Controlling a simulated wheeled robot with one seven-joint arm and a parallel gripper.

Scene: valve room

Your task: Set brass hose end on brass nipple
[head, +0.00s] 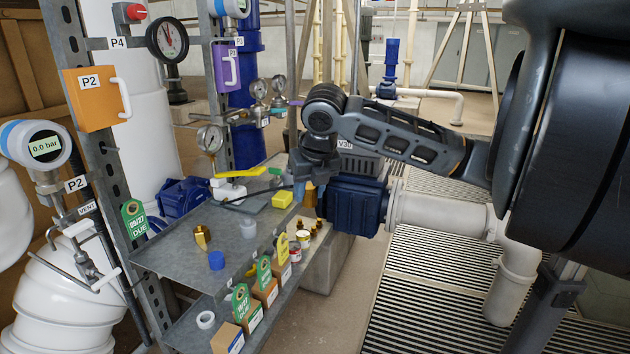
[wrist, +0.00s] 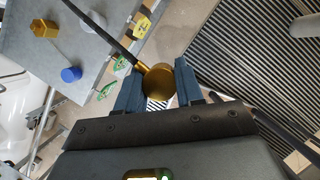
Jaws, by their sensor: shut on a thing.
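My gripper (head: 308,190) is shut on the brass hose end (wrist: 160,86), a round brass piece between the two blue-grey fingers in the wrist view. A dark hose (wrist: 100,35) runs from it to the upper left. In the head view the hose end (head: 311,204) shows partly under my gripper, beyond the shelf's right edge. A brass fitting that looks like the nipple (head: 202,237) stands upright on the grey shelf (head: 175,258); it also shows in the wrist view (wrist: 43,29). My gripper is right of it, clearly apart.
Tagged boxes (head: 265,290) line a lower shelf. A blue motor (head: 357,203) is right of my gripper. A steel post (head: 100,140) rises at left.

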